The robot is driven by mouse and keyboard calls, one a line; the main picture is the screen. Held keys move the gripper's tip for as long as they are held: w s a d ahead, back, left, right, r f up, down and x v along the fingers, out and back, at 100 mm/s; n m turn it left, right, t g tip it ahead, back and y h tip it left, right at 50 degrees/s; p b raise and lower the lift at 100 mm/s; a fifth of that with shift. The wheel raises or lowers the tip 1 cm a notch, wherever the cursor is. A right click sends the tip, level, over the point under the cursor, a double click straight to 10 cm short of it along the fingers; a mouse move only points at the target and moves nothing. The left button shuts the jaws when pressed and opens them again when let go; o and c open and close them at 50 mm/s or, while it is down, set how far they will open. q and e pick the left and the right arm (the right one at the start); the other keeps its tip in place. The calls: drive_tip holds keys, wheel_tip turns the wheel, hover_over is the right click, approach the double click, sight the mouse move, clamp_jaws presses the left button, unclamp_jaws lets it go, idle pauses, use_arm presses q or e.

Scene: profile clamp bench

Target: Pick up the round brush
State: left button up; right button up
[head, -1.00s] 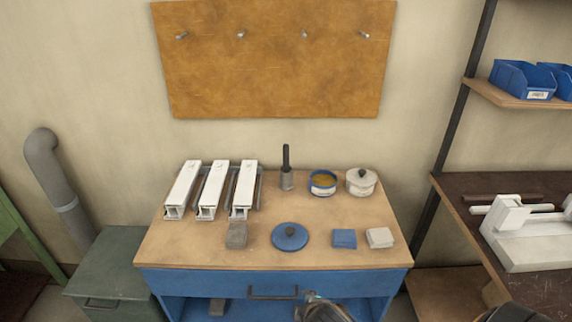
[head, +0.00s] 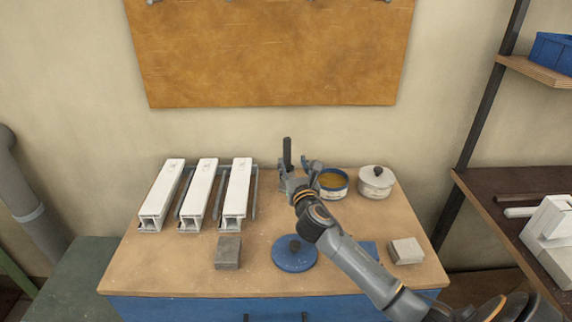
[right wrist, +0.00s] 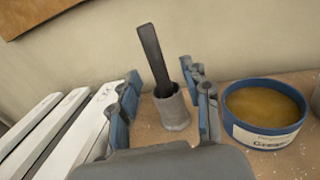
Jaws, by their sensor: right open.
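The round brush (head: 287,151) shows as a dark handle standing upright in a grey cup at the back of the bench; its lower end is hidden in the cup. In the right wrist view the brush (right wrist: 153,58) leans slightly in the cup (right wrist: 173,110). My right gripper (head: 298,168) is open and empty at the cup, in front of the handle. In the right wrist view its fingers (right wrist: 165,97) stand apart, with the cup and handle beyond and between them. My left gripper is not in view.
A blue tin (head: 334,180) stands close to the right finger, with a white lidded pot (head: 375,180) beyond. Several white profiles (head: 200,190) lie left. A blue lid (head: 294,252), a grey block (head: 228,252) and a pale block (head: 406,250) lie in front. The wall is close behind.

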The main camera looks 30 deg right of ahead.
sight(288, 157)
drive_tip(key=x, duration=0.3)
drive_tip(key=shift+a+f, duration=0.1)
drive_tip(key=shift+a, duration=0.1)
drive_tip(key=shift+x, duration=1.2)
drive_tip(key=shift+w+d+f, duration=0.1)
drive_tip(key=shift+w, duration=0.4)
drive_tip(key=shift+c, duration=0.9)
drive_tip(key=c, duration=0.7)
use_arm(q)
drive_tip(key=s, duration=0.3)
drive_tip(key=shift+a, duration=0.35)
use_arm(e)
clamp_jaws()
